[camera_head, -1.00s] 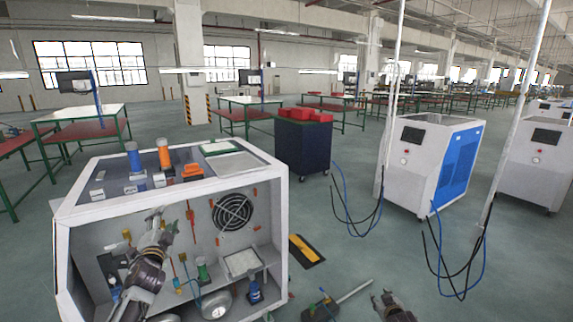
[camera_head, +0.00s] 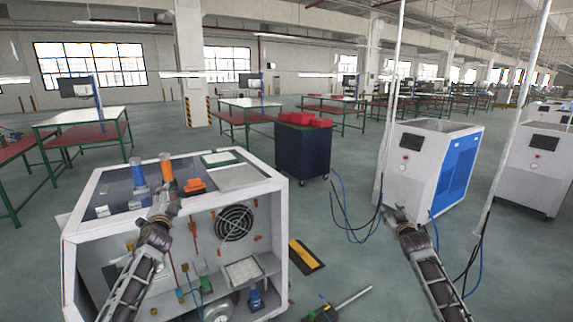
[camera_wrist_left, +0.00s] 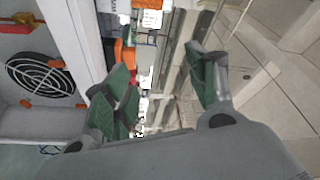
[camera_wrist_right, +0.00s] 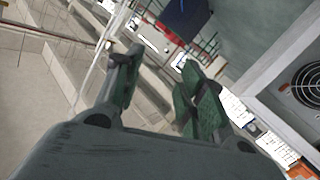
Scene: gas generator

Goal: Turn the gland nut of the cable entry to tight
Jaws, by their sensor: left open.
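The open-fronted white generator cabinet (camera_head: 283,240) stands at the lower left of the head view, with a black fan grille (camera_head: 234,223) on its inner back wall. I cannot make out the gland nut or the cable entry for certain among the small fittings inside. My left gripper (camera_head: 163,206) is at the cabinet's upper front edge and hides part of it. It is open and empty in the left wrist view (camera_wrist_left: 163,88). My right gripper (camera_head: 396,214) is well right of the cabinet, over the floor. Its fingers are apart and empty in the right wrist view (camera_wrist_right: 160,88).
A blue cylinder (camera_head: 137,175), an orange cylinder (camera_head: 166,170) and an orange block (camera_head: 195,185) stand on the cabinet top. A dark blue cart (camera_head: 302,152) with red bins is behind it. A white machine (camera_head: 420,170) with hanging cables is at the right.

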